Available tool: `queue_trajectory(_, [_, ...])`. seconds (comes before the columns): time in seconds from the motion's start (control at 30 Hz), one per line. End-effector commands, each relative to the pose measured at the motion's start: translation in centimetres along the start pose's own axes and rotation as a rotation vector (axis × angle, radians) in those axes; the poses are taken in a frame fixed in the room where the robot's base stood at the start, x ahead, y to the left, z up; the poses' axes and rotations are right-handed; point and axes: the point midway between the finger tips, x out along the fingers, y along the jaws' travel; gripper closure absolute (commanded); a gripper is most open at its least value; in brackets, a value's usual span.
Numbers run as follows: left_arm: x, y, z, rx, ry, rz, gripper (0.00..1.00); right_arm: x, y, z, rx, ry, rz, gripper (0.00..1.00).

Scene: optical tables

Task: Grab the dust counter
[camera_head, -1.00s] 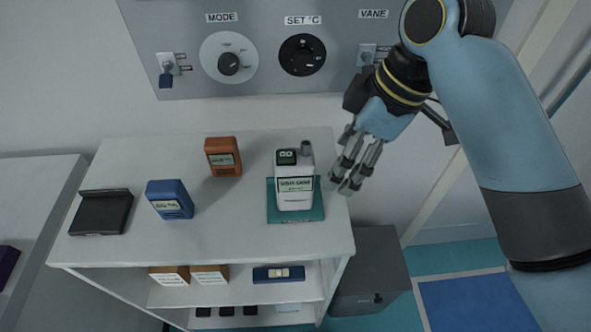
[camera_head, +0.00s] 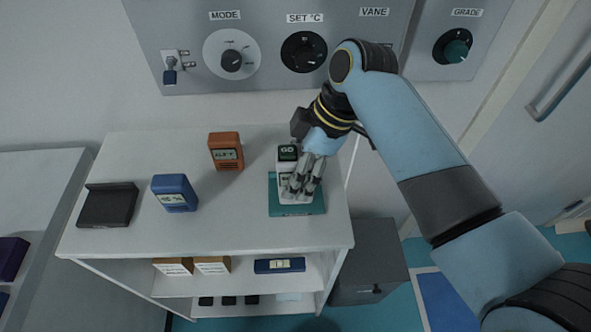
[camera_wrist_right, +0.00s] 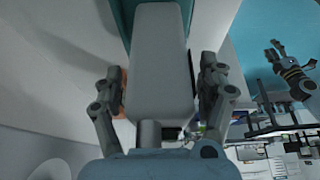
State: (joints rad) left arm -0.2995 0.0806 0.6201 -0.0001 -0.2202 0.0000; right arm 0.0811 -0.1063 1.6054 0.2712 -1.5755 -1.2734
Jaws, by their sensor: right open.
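The dust counter, a white handheld device (camera_head: 287,156) with a small dark display, stands on a teal mat (camera_head: 305,208) at the right of the shelf top. My right gripper (camera_head: 302,190) is at the device and hides much of its front in the head view. In the right wrist view the white body (camera_wrist_right: 160,70) lies between the two open fingers of the right gripper (camera_wrist_right: 160,92), with a narrow gap showing on each side. A grey stub on the device points toward my palm.
An orange device (camera_head: 226,151), a blue device (camera_head: 174,193) and a black tray-like stand (camera_head: 108,205) sit left of the mat. Small boxes (camera_head: 212,265) lie on the shelf below. A wall panel (camera_head: 270,50) with dials rises behind. A grey cabinet (camera_head: 372,262) stands at right.

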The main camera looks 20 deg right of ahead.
Motion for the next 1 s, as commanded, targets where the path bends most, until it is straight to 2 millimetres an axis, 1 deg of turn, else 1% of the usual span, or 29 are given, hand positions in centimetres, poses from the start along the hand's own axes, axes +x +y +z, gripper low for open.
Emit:
queue_trajectory(0.1, [-0.04, 0.01, 0.01, 0.0, 0.0, 0.0, 0.6, 0.44, 0.02, -0.02, 0.0, 0.0, 0.002, 0.25])
queue_trajectory(0.27, [-0.02, 0.02, 0.02, 0.0, 0.0, 0.0, 0.6, 0.44, 0.03, 0.01, 0.0, 0.0, 0.002, 0.25])
queue_trajectory(0.83, [-0.02, 0.09, 0.03, 0.0, 0.0, 0.001, 0.6, 0.4, 0.02, 0.03, 0.0, -0.001, 0.001, 1.0])
queue_trajectory(1.0, [-0.03, 0.1, 0.04, 0.0, 0.0, 0.001, 0.6, 0.34, 0.07, -0.03, 0.0, 0.001, 0.003, 1.0])
